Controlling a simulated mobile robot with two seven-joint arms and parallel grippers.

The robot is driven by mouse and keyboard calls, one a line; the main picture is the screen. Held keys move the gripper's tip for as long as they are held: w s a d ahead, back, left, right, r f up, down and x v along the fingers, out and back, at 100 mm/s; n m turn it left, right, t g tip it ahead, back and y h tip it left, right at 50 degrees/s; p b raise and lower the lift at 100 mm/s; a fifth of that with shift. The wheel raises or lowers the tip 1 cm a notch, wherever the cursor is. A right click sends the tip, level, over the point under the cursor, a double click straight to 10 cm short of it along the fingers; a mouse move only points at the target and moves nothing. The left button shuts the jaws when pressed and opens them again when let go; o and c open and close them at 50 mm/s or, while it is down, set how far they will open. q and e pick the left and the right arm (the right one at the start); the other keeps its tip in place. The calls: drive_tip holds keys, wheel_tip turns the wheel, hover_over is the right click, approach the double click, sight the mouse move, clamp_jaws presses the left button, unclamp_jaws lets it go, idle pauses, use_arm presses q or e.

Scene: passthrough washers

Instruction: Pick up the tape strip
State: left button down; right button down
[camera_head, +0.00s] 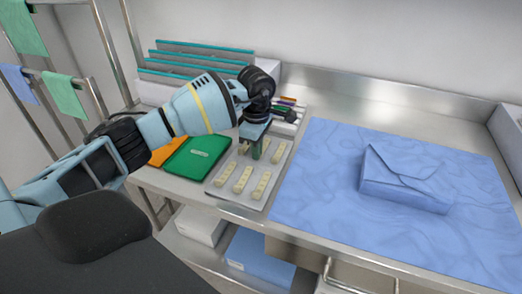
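Several cream tape strips with dark marks lie on a light grey tray (212,183) in the middle of the steel counter. A front tape strip (243,180) and a right-hand tape strip (279,152) show clearly. My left gripper (257,153) points down over the back part of the tray, close to a tape strip (244,148) that it partly hides. The fingers are small and dark here, so I cannot tell whether they are open, shut or touching a strip. My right gripper is not in view.
A green tray (185,165) with a small label and an orange one (163,155) lie left of the strips. A blue drape (320,205) with a folded blue wrapped pack (400,183) covers the right. A rack with teal-edged dividers (195,60) stands behind my arm.

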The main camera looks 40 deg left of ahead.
use_arm(q)
drive_tip(key=shift+r, duration=0.1)
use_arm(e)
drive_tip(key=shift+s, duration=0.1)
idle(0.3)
use_arm(q)
drive_tip(key=shift+r, duration=0.55)
wheel_tip(320, 180, up, 2)
drive_tip(key=shift+r, duration=0.2)
drive_tip(key=s+d, duration=0.2)
drive_tip(key=s, duration=0.3)
drive_tip(key=s+d, duration=0.2)
drive_tip(key=s, duration=0.3)
drive_tip(key=s+d+r, duration=0.1)
drive_tip(key=s+d, duration=0.1)
drive_tip(key=s, duration=0.3)
drive_tip(key=shift+r+b, duration=0.1)
drive_tip(key=shift+b, duration=0.3)
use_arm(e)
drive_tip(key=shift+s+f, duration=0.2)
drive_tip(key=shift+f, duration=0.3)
use_arm(q)
drive_tip(key=shift+w, duration=0.1)
